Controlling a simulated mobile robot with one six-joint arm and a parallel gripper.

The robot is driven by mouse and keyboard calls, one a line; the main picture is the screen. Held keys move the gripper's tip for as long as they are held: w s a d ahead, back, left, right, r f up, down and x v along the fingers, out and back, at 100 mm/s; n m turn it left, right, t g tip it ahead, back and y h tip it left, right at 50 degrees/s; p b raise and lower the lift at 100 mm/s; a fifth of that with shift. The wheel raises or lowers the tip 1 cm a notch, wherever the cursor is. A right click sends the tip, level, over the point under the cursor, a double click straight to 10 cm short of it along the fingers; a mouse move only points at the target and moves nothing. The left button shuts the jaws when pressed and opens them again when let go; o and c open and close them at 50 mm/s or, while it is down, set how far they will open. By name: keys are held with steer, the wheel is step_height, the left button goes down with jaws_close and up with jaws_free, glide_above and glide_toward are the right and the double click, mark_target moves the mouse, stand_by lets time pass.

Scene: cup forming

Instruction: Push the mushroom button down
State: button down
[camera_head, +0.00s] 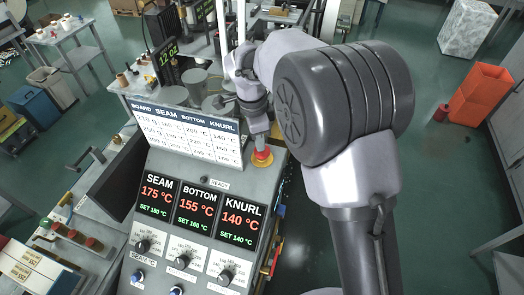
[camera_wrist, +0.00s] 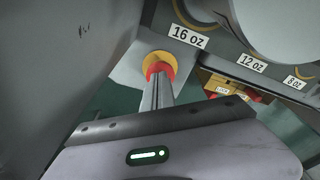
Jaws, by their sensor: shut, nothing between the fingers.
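The mushroom button (camera_head: 262,159) is red on a yellow round base, on the grey panel to the right of the white board sheet. My gripper (camera_head: 261,148) points down at it in the head view, with its tip at the button's top. In the wrist view the button (camera_wrist: 158,67) shows red in front of its yellow ring. My gripper (camera_wrist: 158,76) is shut, with its fingertips over the red cap and hiding part of it. It appears to be touching, but I cannot tell how far down the cap is.
Three dark displays, SEAM (camera_head: 156,199), BOTTOM (camera_head: 199,208) and KNURL (camera_head: 239,219), stand below the board sheet (camera_head: 185,137). Dials (camera_head: 184,260) lie nearer. Labelled cup sizes, including 16 oz (camera_wrist: 189,36), are close by in the wrist view. My arm covers the head view's right middle.

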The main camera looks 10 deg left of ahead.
steer(key=shift+s+a+r, duration=0.25)
steer(key=shift+a, duration=0.3)
steer(key=shift+s+a+r, duration=0.2)
steer(key=shift+a+r, duration=0.05)
steer(key=shift+a, duration=0.3)
steer(key=shift+w+d+r, duration=0.1)
steer(key=shift+r, duration=0.1)
